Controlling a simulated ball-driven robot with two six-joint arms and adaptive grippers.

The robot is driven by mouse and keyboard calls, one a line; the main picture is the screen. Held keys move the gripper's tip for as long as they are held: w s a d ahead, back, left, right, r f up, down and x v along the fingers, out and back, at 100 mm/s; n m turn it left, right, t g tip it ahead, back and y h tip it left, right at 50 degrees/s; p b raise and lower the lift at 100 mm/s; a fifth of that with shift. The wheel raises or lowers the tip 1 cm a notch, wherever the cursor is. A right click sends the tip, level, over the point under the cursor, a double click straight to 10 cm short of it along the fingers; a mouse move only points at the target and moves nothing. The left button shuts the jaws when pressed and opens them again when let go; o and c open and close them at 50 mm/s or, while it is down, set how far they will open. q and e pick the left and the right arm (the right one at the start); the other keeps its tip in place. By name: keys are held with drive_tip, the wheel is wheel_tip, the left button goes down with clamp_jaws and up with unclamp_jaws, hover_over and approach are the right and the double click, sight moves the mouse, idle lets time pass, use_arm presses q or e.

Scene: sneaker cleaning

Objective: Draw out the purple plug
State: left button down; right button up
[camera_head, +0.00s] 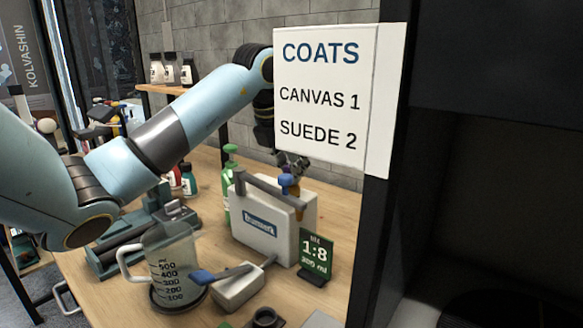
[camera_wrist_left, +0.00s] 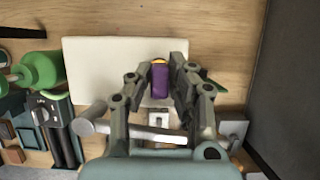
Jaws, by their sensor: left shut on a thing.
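The purple plug (camera_wrist_left: 161,82) is between the two fingers of my left gripper (camera_wrist_left: 160,76) in the left wrist view, with an orange-brown end showing. My left gripper is shut on it. In the head view the gripper (camera_head: 291,163) is partly hidden behind the COATS sign, with the blue-purple plug (camera_head: 288,182) just below it. The plug is at the right end of the white box (camera_head: 268,228); I cannot tell how deep it sits. The box also shows in the left wrist view (camera_wrist_left: 100,70). My right gripper is not in view.
The COATS sign (camera_head: 325,95) and dark post (camera_head: 390,180) block the right side. A measuring jug (camera_head: 172,265), grey device with blue handle (camera_head: 238,288) and 1:8 card (camera_head: 316,256) stand in front.

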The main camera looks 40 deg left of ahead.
use_arm(q)
drive_tip(key=shift+r+p, duration=0.8)
drive_tip(key=shift+r, duration=0.6)
drive_tip(key=shift+r+p, duration=0.55)
drive_tip(key=shift+r, duration=0.3)
drive_tip(key=shift+r+p, duration=0.3)
drive_tip(key=shift+r, duration=0.15)
wheel_tip(320, 180, up, 5)
drive_tip(key=p, duration=0.3)
drive_tip(key=shift+a, duration=0.1)
